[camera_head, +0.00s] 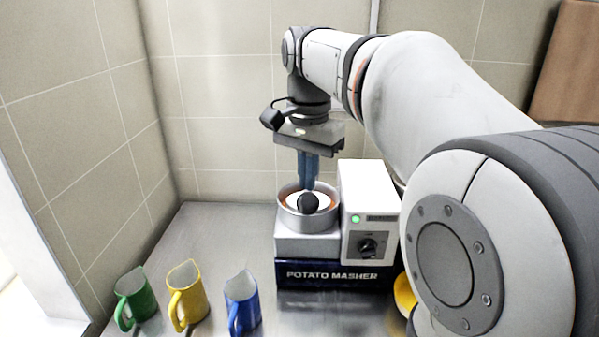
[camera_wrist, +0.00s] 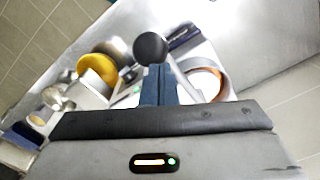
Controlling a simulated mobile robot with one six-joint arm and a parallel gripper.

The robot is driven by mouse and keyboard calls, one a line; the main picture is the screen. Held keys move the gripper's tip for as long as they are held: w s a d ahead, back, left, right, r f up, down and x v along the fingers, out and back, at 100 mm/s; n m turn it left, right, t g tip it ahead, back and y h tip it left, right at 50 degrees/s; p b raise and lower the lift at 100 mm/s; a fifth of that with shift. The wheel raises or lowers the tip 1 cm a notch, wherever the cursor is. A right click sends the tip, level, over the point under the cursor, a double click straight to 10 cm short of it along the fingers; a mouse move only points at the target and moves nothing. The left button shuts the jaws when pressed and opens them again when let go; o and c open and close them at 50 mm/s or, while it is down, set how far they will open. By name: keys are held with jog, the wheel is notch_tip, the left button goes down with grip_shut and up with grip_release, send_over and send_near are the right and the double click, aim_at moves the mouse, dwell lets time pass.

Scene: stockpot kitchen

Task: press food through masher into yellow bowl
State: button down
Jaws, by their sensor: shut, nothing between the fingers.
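The potato masher (camera_head: 340,275) stands on the metal counter, with a white control box carrying a dial and a lit green light. Its round metal hopper (camera_head: 289,214) has orange food along the inside around a pale disc; the hopper also shows in the wrist view (camera_wrist: 222,92). A black ball knob (camera_head: 309,204) shows at the hopper, and in the wrist view (camera_wrist: 150,48) just beyond my fingertips. My gripper (camera_head: 308,185) points down over the hopper, shut and empty; contact with the knob is unclear. The yellow bowl (camera_head: 404,293) is right of the masher, mostly hidden by my arm.
A green mug (camera_head: 137,297), a yellow mug (camera_head: 188,293) and a blue mug (camera_head: 242,302) stand left of the masher at the front. Tiled walls close the back and left. The counter behind the mugs (camera_head: 215,235) is clear.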

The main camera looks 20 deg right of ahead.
aim_at(307, 202)
jog(key=shift+f+b, duration=1.5)
jog(key=shift+f, duration=1.45)
dwell(5.0)
